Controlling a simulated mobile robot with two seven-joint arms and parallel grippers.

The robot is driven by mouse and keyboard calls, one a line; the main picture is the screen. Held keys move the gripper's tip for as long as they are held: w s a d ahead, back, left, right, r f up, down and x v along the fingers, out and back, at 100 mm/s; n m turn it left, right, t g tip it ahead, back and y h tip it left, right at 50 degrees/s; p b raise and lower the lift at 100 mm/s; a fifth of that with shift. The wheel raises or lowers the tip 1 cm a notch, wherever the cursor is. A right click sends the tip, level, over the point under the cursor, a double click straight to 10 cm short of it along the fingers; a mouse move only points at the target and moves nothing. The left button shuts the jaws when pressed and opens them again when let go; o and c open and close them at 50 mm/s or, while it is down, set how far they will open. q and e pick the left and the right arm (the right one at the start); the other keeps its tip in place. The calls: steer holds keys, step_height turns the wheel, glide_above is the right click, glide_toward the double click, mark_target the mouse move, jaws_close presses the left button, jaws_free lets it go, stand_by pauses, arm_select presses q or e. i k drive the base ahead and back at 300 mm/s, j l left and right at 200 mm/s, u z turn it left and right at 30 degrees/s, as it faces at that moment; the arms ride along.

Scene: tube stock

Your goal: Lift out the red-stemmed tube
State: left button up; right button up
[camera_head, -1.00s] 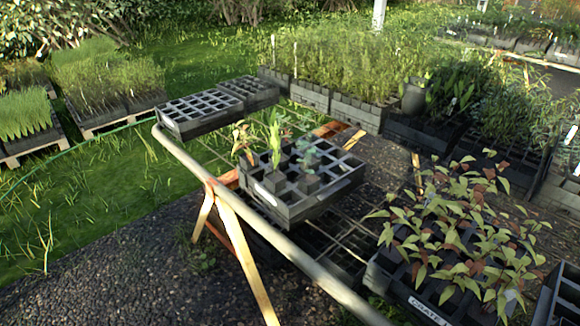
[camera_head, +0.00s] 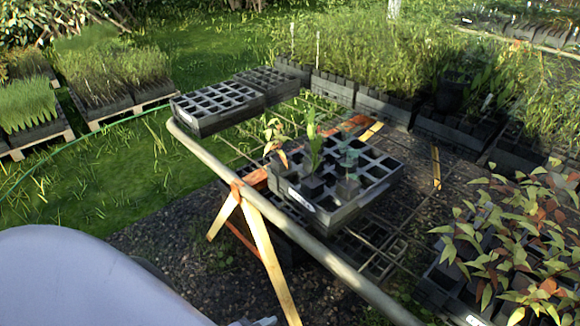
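A dark grey celled tray (camera_head: 318,216) with a white label stands on a wire-mesh bench. Three young plants stand in its left and middle cells: one with orange-red leaves (camera_head: 274,137) at the back left, a tall bright green one (camera_head: 314,145), and a bluish-green one (camera_head: 350,157) to the right. The lower part of the orange-red plant is mostly hidden, and stem colours are too small to tell surely. Dark tubes show below the green and bluish plants. A pale link of my arm fills the lower left, well apart from the tray. I see neither gripper clearly.
A pale rail (camera_head: 275,217) runs along the bench's near edge, on wooden legs (camera_head: 262,255). Empty celled trays (camera_head: 212,121) stand at the bench's far left end. A crate of red-and-green leafy plants (camera_head: 520,240) stands at right. Several planted crates line the back.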

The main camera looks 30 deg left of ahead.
mark_target(281, 161)
steer(key=j+z, duration=0.2)
steer(key=j, duration=0.6)
steer(key=k+j+z, duration=0.15)
steer(key=j, duration=0.6)
steer(key=i, duration=0.05)
